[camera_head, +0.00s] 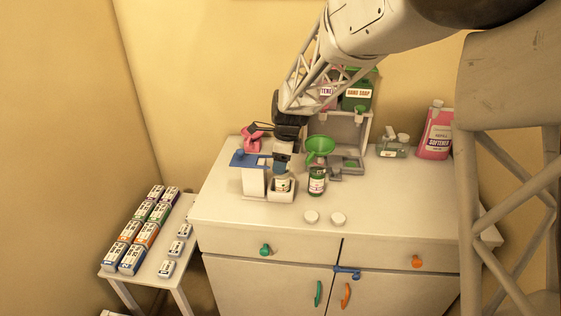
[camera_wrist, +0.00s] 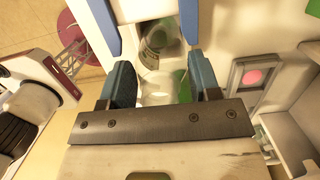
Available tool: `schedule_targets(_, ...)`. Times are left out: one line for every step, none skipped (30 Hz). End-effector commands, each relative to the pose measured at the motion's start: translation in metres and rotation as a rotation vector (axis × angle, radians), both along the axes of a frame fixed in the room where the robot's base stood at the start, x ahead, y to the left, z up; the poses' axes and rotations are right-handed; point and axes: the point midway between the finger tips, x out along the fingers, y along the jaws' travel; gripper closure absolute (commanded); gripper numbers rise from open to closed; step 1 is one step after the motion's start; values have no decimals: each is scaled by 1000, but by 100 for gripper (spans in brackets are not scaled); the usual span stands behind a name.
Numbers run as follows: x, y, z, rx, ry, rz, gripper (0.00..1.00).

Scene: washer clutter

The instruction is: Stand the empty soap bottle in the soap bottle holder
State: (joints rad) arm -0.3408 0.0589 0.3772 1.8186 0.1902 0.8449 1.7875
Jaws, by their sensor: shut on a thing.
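The empty soap bottle (camera_head: 282,185) is a small clear bottle with a pale label, upright at the white square holder (camera_head: 287,197) on the counter. My gripper (camera_head: 283,168) comes down from above and is shut on its upper part. The bottle's lower part looks to be within the holder's walls; I cannot tell whether it rests on the bottom. In the wrist view the clear bottle (camera_wrist: 157,85) shows between my gripper's blue fingers (camera_wrist: 148,35), which hide part of it.
A green bottle (camera_head: 317,187) with a green funnel (camera_head: 320,146) stands close right of the holder. A white stand with a blue top (camera_head: 246,159) is close left. Two white caps (camera_head: 311,217) lie in front. A softener pack (camera_head: 435,135) stands right. The front-right counter is clear.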

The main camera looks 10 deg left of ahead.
Motion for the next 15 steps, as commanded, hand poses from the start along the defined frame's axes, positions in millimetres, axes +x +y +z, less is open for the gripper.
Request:
schedule_targets(0,0,0,0,0,0,82)
schedule_targets(0,0,0,0,0,0,82)
schedule_targets(0,0,0,0,0,0,82)
schedule_targets(0,0,0,0,0,0,82)
schedule_targets(0,0,0,0,0,0,82)
schedule_targets(0,0,0,0,0,0,82)
schedule_targets(0,0,-1,0,0,0,82)
schedule_targets(0,0,-2,0,0,0,82)
schedule_targets(0,0,-3,0,0,0,82)
schedule_targets(0,0,-3,0,0,0,82)
schedule_targets(0,0,-3,0,0,0,38)
schedule_targets(0,0,-3,0,0,0,32)
schedule_targets(0,0,-3,0,0,0,28)
schedule_targets(0,0,-3,0,0,0,23)
schedule_targets(0,0,-3,0,0,0,18)
